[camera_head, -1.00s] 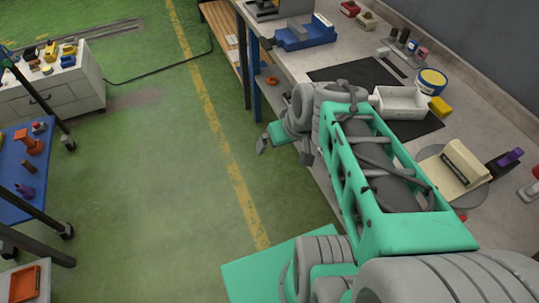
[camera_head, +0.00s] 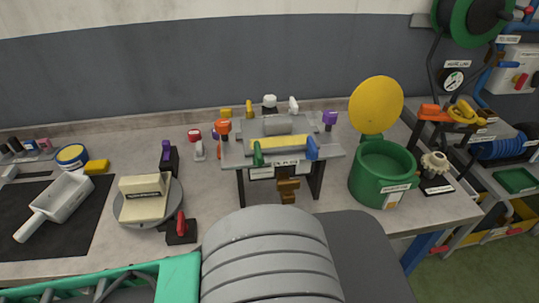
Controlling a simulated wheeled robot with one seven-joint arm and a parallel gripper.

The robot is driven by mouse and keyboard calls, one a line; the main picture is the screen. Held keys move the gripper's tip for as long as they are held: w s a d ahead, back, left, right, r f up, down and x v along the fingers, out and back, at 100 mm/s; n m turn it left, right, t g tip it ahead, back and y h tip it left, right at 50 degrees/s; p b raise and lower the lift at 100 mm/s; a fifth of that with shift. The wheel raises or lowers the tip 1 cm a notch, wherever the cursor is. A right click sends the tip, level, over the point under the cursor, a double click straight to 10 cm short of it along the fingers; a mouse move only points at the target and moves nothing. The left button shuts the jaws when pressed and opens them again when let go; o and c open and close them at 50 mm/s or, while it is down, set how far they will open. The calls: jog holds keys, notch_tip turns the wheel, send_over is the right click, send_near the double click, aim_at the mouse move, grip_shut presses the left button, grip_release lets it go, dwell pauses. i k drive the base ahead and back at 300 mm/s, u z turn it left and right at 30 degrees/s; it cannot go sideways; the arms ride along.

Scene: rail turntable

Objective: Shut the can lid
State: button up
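The green can (camera_head: 381,177) stands on the right part of the workbench. Its round yellow lid (camera_head: 376,104) is raised, standing upright on a hinge at the back of the rim, so the can is open. A small label is on the can's front. My arm's green and grey links fill the bottom of the view, in front of the bench. My gripper is not visible in this view.
On the workbench (camera_head: 330,220), a raised stand (camera_head: 300,160) with several coloured handles is left of the can. A gear on a post (camera_head: 435,165) and an orange clamp (camera_head: 436,113) are right of it. A turntable with a cream box (camera_head: 144,197) and a scoop (camera_head: 62,198) are further left.

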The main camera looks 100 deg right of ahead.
aim_at(375, 106)
jog(key=k, duration=0.8)
jog(key=u, duration=0.85)
jog(key=i, duration=1.1)
jog(key=z, duration=5.2)
jog(key=i, duration=0.5)
jog(key=z, duration=0.05)
jog(key=k, duration=0.5)
jog(key=z, duration=1.25)
jog(key=i, duration=0.3)
jog(key=u, duration=0.05)
